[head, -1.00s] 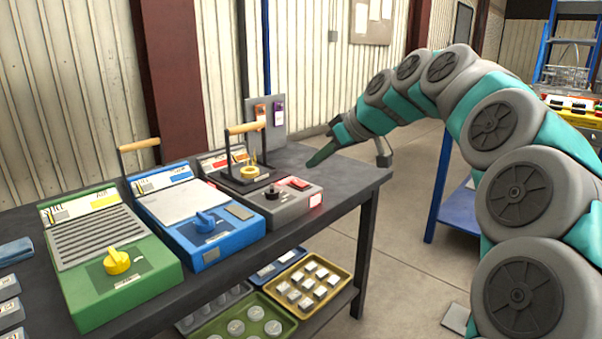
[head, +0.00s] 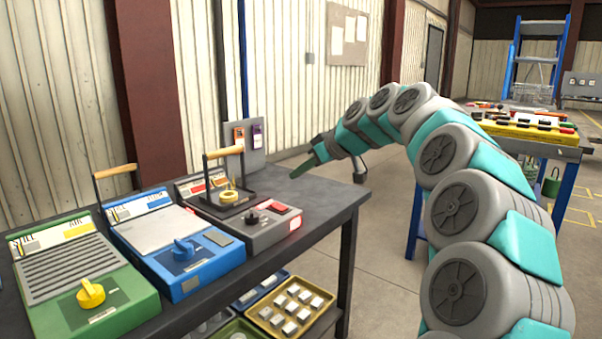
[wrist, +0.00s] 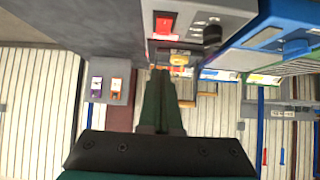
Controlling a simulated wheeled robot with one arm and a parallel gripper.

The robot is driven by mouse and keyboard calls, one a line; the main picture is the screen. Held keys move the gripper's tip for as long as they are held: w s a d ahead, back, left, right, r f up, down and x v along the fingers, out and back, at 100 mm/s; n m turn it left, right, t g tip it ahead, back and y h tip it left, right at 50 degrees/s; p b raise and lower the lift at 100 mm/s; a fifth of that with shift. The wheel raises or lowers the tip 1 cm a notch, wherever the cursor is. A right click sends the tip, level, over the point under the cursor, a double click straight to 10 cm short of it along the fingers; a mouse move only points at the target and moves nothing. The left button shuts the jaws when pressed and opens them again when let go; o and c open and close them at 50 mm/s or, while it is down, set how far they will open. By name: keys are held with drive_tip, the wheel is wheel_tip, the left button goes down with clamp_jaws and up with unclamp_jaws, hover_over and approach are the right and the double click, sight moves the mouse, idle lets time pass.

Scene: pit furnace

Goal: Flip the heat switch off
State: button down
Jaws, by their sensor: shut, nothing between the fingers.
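A grey furnace unit (head: 238,232) stands at the right end of the bench. A red switch (head: 281,208), which appears to be the heat switch, is on its top near the right edge, with a black knob (head: 253,218) beside it. In the wrist view the red switch (wrist: 163,26) is beyond the fingertips, near the top. My gripper (head: 303,168) is shut and empty, above the bench behind and right of the unit, apart from the switch. Its green fingers (wrist: 162,74) are together in the wrist view.
A blue unit (head: 168,245) and a green unit (head: 80,285) stand left of the grey one. A yellow ring (head: 229,196) sits on the grey unit under a handled frame. An upright panel (head: 240,140) stands behind. The bench's right end is clear.

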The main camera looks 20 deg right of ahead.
hover_over(278, 204)
drive_tip(key=s+d, duration=0.1)
drive_tip(key=s, duration=0.1)
wheel_tip(278, 204, down, 4)
drive_tip(key=shift+w+f+p, duration=0.15)
drive_tip(key=shift+p, duration=0.25)
wheel_tip(278, 204, down, 3)
drive_tip(key=shift+w, duration=0.1)
drive_tip(key=shift+f, duration=0.45)
drive_tip(key=shift+w, duration=0.1)
drive_tip(key=shift+a+f+g+h, duration=0.1)
drive_tip(key=shift+f+g+h, duration=0.1)
drive_tip(key=shift+g+h, duration=0.1)
drive_tip(key=shift+w, duration=0.15)
drive_tip(key=shift+w+a+r, duration=0.2)
drive_tip(key=shift+w+a, duration=0.25)
drive_tip(key=shift+w, duration=0.05)
